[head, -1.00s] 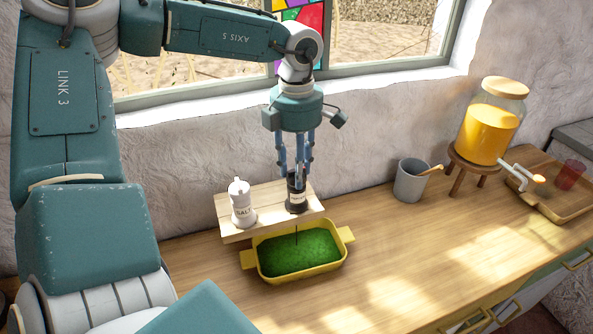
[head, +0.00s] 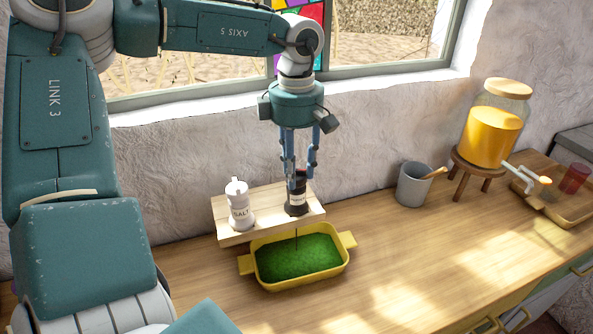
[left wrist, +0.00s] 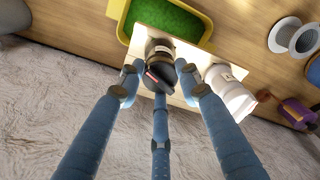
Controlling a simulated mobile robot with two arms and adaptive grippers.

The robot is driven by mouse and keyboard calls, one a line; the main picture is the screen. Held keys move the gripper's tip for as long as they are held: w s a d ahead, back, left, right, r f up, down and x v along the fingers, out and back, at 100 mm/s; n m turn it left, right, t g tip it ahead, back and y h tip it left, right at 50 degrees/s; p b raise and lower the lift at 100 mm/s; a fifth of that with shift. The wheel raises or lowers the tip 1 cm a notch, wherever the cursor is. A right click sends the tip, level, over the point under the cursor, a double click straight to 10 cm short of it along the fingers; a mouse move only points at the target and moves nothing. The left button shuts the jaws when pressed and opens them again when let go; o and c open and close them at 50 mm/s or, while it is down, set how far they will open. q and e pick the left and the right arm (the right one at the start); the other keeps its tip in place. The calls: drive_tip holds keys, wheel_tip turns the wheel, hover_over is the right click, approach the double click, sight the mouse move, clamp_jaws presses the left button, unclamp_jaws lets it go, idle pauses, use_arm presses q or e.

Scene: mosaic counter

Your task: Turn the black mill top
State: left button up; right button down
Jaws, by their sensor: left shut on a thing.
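The black mill (head: 296,207) stands upright on a pale wooden stand (head: 262,228), with a pale label on its body. My left gripper (head: 298,180) comes down from above, its blue fingers shut around the mill's top. In the left wrist view the fingers close in on the dark mill (left wrist: 159,72), which has a small red mark on its top. A white salt mill (head: 239,208) stands to its left. A thin dark line runs from below the black mill down to the green filling (head: 297,257) of a yellow dish (head: 299,284). My right gripper does not show.
A grey cup (head: 411,187) with a wooden utensil stands to the right. Beyond it are a jar of orange liquid (head: 491,135) on a wooden stool and a wooden tray (head: 560,209) with a red glass (head: 574,178). The wall and window are close behind. The front right counter is clear.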

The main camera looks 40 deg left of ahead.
use_arm(q)
drive_tip(key=shift+m+b, duration=0.55)
drive_tip(key=shift+m, duration=2.75)
drive_tip(key=shift+m, duration=1.1)
drive_tip(key=shift+s+m, duration=0.1)
drive_tip(key=shift+m, duration=1)
drive_tip(key=shift+m, duration=1.6)
drive_tip(key=o, duration=1.2)
